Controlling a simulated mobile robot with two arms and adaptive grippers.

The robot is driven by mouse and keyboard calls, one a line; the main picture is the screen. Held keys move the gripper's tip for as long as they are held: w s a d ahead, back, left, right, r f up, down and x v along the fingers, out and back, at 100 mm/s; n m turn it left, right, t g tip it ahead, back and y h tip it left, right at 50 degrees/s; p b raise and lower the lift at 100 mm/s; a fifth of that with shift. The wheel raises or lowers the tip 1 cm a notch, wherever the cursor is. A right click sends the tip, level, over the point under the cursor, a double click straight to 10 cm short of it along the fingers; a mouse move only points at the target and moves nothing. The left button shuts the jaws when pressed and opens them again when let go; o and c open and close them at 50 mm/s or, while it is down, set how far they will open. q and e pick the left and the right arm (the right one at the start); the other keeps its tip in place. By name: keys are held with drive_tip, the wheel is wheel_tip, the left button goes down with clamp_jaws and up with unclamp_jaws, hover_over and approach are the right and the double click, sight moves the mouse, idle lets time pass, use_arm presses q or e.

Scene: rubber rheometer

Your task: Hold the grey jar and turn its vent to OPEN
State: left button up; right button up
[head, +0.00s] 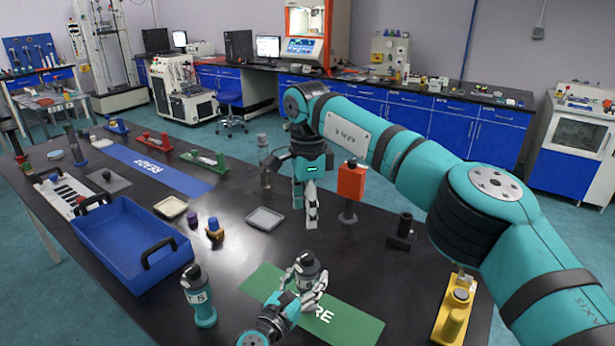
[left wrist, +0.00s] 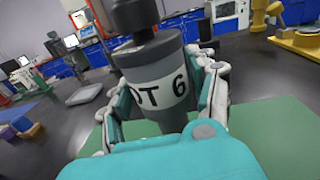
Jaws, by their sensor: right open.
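The grey jar (head: 308,268) has a dark top and stands upright at the green mat. In the left wrist view the jar (left wrist: 153,85) fills the middle, with a white label reading "OT 6". My left gripper (head: 300,285) reaches in low from the front, and its fingers lie against both sides of the jar; it looks shut on it. The vent's marking cannot be read, and the jar's top (left wrist: 133,18) is cut off in the left wrist view. My right gripper (head: 312,218) points down, open and empty, above the table behind the jar.
The green mat (head: 350,318) lies under the jar. A teal bottle (head: 199,297) and a blue tray (head: 115,240) stand to the left. An orange-topped post (head: 350,190), a dark holder (head: 402,233) and a yellow fixture (head: 455,308) stand to the right. A grey dish (head: 264,219) lies behind.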

use_arm(q)
drive_tip(key=shift+o, duration=1.4)
drive_tip(key=shift+s, duration=0.1)
